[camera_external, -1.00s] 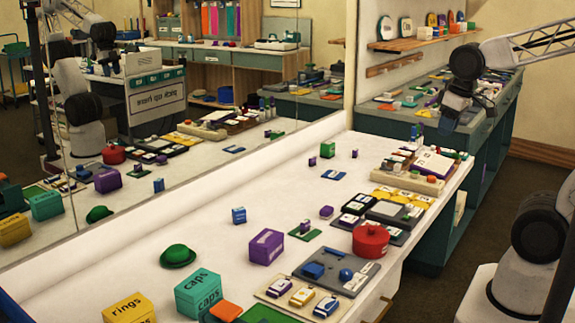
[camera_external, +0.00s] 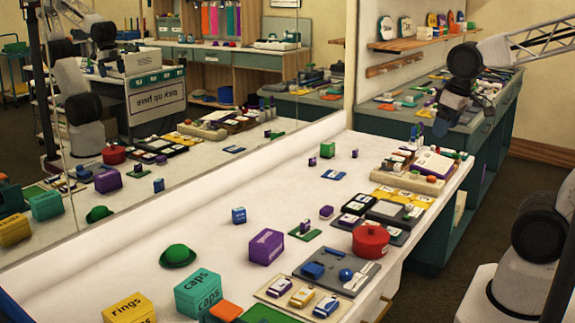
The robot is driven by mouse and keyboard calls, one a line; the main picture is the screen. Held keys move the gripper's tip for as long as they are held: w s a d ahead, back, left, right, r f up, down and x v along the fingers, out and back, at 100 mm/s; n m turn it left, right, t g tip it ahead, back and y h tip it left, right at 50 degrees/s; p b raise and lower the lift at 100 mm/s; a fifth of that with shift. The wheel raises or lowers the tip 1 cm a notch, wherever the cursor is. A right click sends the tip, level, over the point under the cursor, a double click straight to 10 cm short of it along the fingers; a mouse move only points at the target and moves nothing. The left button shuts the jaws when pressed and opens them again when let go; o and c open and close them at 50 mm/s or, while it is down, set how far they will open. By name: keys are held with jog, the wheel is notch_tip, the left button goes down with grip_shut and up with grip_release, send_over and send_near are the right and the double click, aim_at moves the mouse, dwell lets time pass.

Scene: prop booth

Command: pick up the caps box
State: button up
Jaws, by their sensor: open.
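The caps box (camera_external: 198,294) is a teal box with "caps" lettered on its top and side. It stands upright on the white table near the bottom of the view, between the yellow rings box (camera_external: 130,310) and an orange block. My gripper (camera_external: 447,122) hangs from the arm at the upper right, in the air and far from the caps box. It is open, and nothing shows between its fingers.
A green hat (camera_external: 178,256) lies just behind the caps box. A purple box (camera_external: 266,247), a red pot (camera_external: 370,240) and a grey tray (camera_external: 337,271) stand to its right. A mirror (camera_external: 180,120) runs along the back edge. Bare table (camera_external: 130,250) lies left of the hat.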

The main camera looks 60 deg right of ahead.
jog(key=w+a+r+m, duration=0.1)
jog(key=w+a+m, duration=0.1)
jog(key=w+a, duration=0.45)
jog(key=w+a+m, duration=0.3)
jog(key=w, duration=0.7)
jog(key=m+g, duration=0.3)
jog(key=m, duration=0.8)
send_over(198, 280)
jog(key=f, duration=2.3)
jog(key=shift+d+f, duration=0.3)
jog(key=shift+d, duration=0.1)
jog(key=shift+a+f+m, duration=0.3)
jog(key=shift+a+m, duration=0.1)
jog(key=shift+f, duration=1.25)
